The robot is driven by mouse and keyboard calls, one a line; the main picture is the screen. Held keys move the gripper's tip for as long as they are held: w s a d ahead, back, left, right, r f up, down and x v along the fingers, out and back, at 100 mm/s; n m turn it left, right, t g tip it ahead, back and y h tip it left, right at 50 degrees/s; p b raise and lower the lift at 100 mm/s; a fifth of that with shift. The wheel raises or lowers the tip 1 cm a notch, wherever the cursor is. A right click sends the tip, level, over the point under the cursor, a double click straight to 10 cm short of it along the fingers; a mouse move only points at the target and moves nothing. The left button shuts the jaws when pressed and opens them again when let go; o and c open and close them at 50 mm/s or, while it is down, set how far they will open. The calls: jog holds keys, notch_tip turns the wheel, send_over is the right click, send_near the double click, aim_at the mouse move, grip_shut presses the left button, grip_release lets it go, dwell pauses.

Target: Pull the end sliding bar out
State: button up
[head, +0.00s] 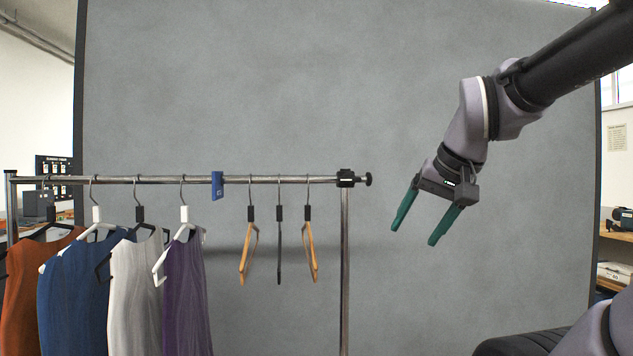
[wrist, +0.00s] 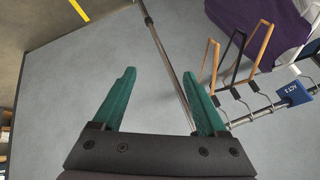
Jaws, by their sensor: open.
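The end sliding bar shows as a short stub with a round black knob (head: 368,179) at the right end of the clothes rail (head: 232,180). It sits just past a black clamp (head: 346,178) on top of the upright post and looks pushed in. My gripper (head: 414,236) has two green fingers. It is open and empty, to the right of the knob and a little lower in the picture, apart from it. In the wrist view the open fingers (wrist: 160,73) cover the rail's end, so the knob is hidden there.
Several garments, including a purple one (head: 188,290), hang left on the rail. A grey backdrop (head: 480,60) stands behind. The space between knob and gripper is clear.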

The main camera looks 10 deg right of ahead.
dwell(0.3)
jog(key=c, duration=0.3)
jog(key=w+a+r+m+t+y, duration=0.1)
jog(key=w+a+r+m+y, duration=0.15)
jog(key=w, duration=0.35)
jog(key=w+a+r+m+t+y, duration=0.1)
jog(key=w+a+r+y, duration=0.2)
jog(key=w, duration=0.3)
jog(key=w+d+r+m+t+h, duration=0.1)
jog(key=w+d+r+m+t, duration=0.2)
jog(key=w, duration=0.4)
jog(key=w+d+r+m+t, duration=0.1)
jog(key=w+d+m+t, duration=0.3)
jog(key=w, duration=0.3)
jog(key=shift+n+g, duration=0.25)
jog(key=shift+g, duration=0.45)
jog(key=x, duration=0.6)
jog(key=d+x, duration=0.1)
jog(key=x, duration=0.2)
jog(key=shift+w+a+f, duration=0.15)
jog(key=shift+w+f, duration=0.2)
jog(key=shift+f, duration=0.1)
